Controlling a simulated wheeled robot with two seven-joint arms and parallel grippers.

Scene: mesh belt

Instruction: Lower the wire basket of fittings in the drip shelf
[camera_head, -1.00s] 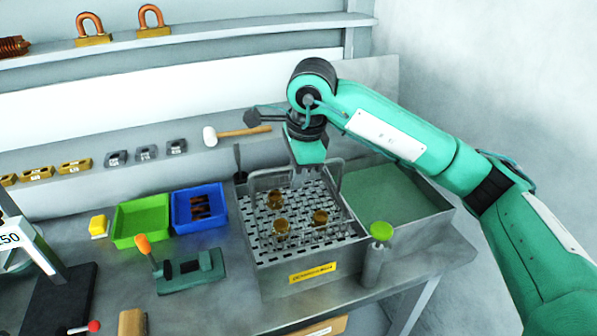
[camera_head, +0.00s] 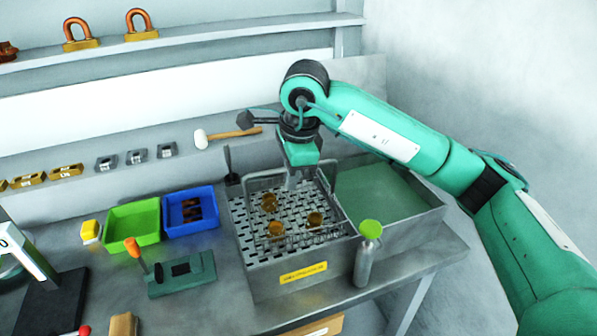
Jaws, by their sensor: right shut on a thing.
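The wire basket (camera_head: 298,237) is a thin silver wire frame holding three brass fittings (camera_head: 314,219). It is in the drip shelf (camera_head: 240,236), a grey steel box with a perforated plate and a yellow label on its front. My right gripper (camera_head: 297,182) points down at the rear of the basket and is shut on it; its fingertips are partly hard to make out. I cannot tell whether the basket's underside touches the perforated plate. My left gripper is not in view.
A green-floored basin (camera_head: 375,195) adjoins the shelf on the right. A green-capped bottle (camera_head: 364,262) stands close at its front right corner. A dark upright tool (camera_head: 231,165) is at its back left corner. Blue (camera_head: 191,232) and green (camera_head: 133,243) bins stand left.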

